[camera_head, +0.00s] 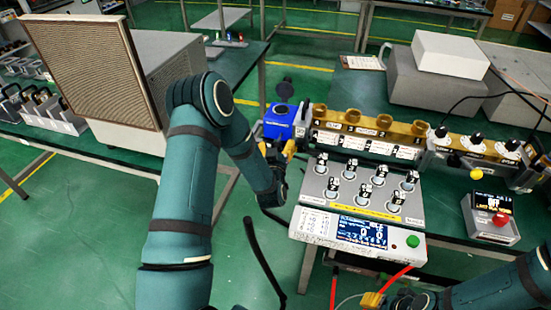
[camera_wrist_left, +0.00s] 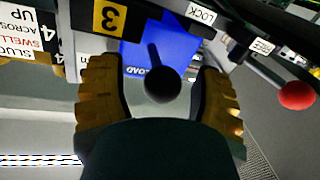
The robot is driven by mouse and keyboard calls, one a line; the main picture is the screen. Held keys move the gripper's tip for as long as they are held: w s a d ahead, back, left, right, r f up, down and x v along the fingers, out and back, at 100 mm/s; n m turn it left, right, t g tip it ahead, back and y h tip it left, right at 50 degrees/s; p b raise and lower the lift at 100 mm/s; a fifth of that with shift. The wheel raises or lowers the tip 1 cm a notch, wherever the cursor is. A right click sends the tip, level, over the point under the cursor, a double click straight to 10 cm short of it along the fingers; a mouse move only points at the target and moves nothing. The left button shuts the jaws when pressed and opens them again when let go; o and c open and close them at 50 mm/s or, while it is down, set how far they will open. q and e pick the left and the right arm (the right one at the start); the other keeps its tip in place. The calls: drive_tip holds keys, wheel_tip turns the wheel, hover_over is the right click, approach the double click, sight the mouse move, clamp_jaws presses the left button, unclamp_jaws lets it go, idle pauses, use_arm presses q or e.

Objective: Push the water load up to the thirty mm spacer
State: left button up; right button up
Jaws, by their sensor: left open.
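The blue water load (camera_head: 278,122) sits at the left end of the brass waveguide row on the bench. In the left wrist view its blue face (camera_wrist_left: 145,58) shows part of the word LOAD, with a black ball knob (camera_wrist_left: 162,85) in front. My left gripper (camera_head: 277,150) is at the near side of the load. In the left wrist view its yellow-padded fingers (camera_wrist_left: 162,95) stand apart on either side of the knob; contact cannot be told. I cannot pick out the thirty mm spacer. My right gripper (camera_head: 385,300) shows only partly at the bottom edge.
The brass tuner section (camera_head: 365,125) runs right from the load. A red ball knob (camera_wrist_left: 297,95) shows at right in the wrist view. A small box with a red button (camera_head: 490,218) is at right.

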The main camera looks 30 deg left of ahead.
use_arm(q)
drive_tip(key=v, duration=1)
drive_tip(key=shift+s, duration=0.35)
drive_tip(key=shift+d, duration=0.15)
use_arm(e)
drive_tip(key=shift+s, duration=0.1)
